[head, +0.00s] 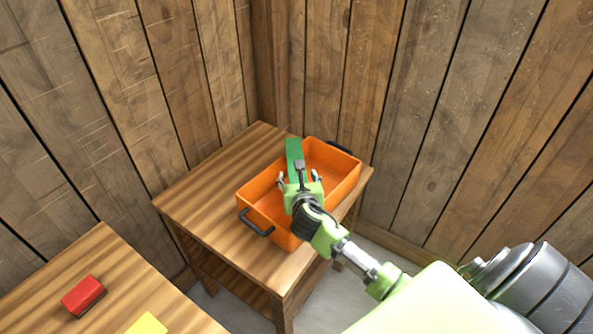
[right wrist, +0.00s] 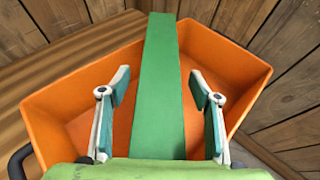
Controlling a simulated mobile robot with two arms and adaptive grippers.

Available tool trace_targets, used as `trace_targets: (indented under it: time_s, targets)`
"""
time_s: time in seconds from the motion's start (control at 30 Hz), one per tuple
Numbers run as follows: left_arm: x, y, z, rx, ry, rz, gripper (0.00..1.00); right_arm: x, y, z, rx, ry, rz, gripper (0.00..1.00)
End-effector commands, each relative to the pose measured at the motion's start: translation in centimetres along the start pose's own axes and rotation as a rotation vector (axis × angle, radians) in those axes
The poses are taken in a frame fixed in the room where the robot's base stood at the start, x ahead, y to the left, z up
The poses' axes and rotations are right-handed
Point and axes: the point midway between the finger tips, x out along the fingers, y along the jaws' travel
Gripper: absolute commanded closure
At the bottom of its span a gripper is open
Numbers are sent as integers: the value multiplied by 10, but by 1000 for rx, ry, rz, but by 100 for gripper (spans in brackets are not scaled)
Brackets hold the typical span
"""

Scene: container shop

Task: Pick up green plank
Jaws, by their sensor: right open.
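The green plank (head: 293,148) shows at the orange tray, with its far end standing out past the tray's back left rim. In the right wrist view the green plank (right wrist: 160,85) runs lengthwise through the middle, between my fingers. My right gripper (head: 299,170) is open over the tray. In the right wrist view its two fingers (right wrist: 160,93) stand on either side of the plank, with a gap on each side. The plank's near end is hidden behind the gripper. My left gripper is not in view.
The orange tray (head: 262,190) with dark handles stands on a wooden table (head: 190,195) in the corner of plank walls. Another wooden table (head: 60,270) at the lower left bears a red block (head: 83,295) and a yellow block (head: 147,324). The first table's left part is clear.

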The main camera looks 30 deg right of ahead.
Motion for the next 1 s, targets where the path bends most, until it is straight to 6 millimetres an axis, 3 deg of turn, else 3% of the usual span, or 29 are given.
trace_targets:
  time_s: [0.17,0.37,0.77,1.0]
  targets:
    - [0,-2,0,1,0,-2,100,0,0,0,0,0,1,42]
    - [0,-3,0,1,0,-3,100,0,0,0,0,0,1,89]
    - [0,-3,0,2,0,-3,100,-2,0,6,0,-4,2,93]
    - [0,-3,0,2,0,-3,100,-18,2,36,0,-7,3,93]
